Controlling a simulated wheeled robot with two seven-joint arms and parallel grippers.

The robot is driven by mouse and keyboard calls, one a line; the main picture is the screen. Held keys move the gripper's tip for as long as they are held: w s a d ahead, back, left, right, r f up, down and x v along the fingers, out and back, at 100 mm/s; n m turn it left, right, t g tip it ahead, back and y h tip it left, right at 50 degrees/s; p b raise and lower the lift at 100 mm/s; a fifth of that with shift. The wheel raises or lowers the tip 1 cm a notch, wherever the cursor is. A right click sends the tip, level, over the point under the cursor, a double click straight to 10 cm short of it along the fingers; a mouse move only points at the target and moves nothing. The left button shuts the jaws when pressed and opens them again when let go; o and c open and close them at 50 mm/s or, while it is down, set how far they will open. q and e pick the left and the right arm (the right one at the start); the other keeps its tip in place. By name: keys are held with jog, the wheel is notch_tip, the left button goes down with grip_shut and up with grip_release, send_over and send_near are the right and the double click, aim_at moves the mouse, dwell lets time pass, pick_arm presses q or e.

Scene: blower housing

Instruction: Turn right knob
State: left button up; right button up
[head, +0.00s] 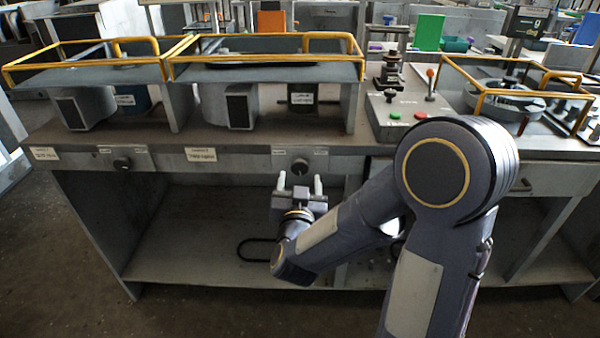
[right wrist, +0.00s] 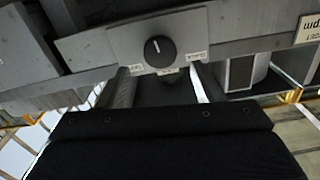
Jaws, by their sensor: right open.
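The right knob (head: 300,166) is a small round black knob on the grey front panel of the bench, between two small labels. It also shows in the right wrist view (right wrist: 158,51), with a light mark on its face. My right gripper (head: 299,183) is open and empty, just below and in front of the knob in the head view. In the right wrist view, its two fingers (right wrist: 160,86) stand apart, pointing toward the panel, with the knob between their lines and beyond the tips. No contact shows. My left gripper is out of view.
A second black knob (head: 122,163) sits on the panel to the left. Yellow guard rails (head: 265,37) stand on top. A control panel with an orange-red lever (head: 430,80) and red and green buttons is at right. The shelf space (head: 190,240) below is mostly empty.

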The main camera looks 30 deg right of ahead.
aim_at(300, 167)
jog(key=x, duration=0.5)
jog(key=shift+w, duration=0.15)
jog(key=c, duration=0.9)
jog(key=shift+f+b, duration=0.15)
jog(key=shift+b, duration=0.4)
jog(key=shift+c, duration=0.3)
jog(key=shift+m, duration=0.3)
